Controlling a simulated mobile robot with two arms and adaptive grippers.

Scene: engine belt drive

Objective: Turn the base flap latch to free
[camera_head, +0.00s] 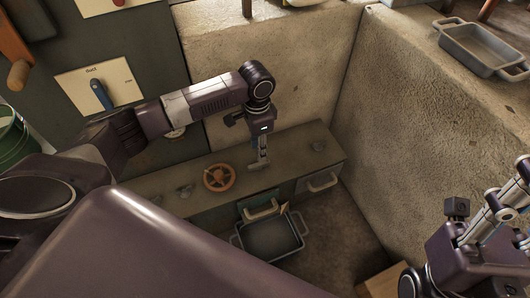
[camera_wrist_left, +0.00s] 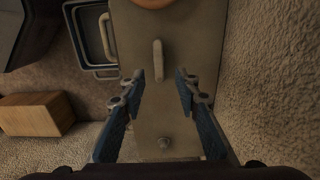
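A pale bar-shaped handle, likely the latch (camera_head: 259,166), stands on top of the low grey base (camera_head: 205,165). In the left wrist view the latch (camera_wrist_left: 158,62) lies lengthwise up the picture, between the fingers' lines. My left gripper (camera_wrist_left: 160,76) is open and empty, with blue-padded fingers pointing down at the base. Its fingertips sit apart on either side of the latch's near end, without clear contact. In the head view the left gripper (camera_head: 263,148) is right above the latch and seen narrow. My right arm (camera_head: 480,235) is at the lower right, its fingers partly cropped.
An orange handwheel (camera_head: 218,177) sits left of the latch, and a small knob (camera_head: 318,145) to its right. Handled fronts line the base, with a grey tray (camera_head: 270,240) below. A rough wall (camera_head: 420,140) closes the right side. A wooden box (camera_wrist_left: 36,113) stands on the floor.

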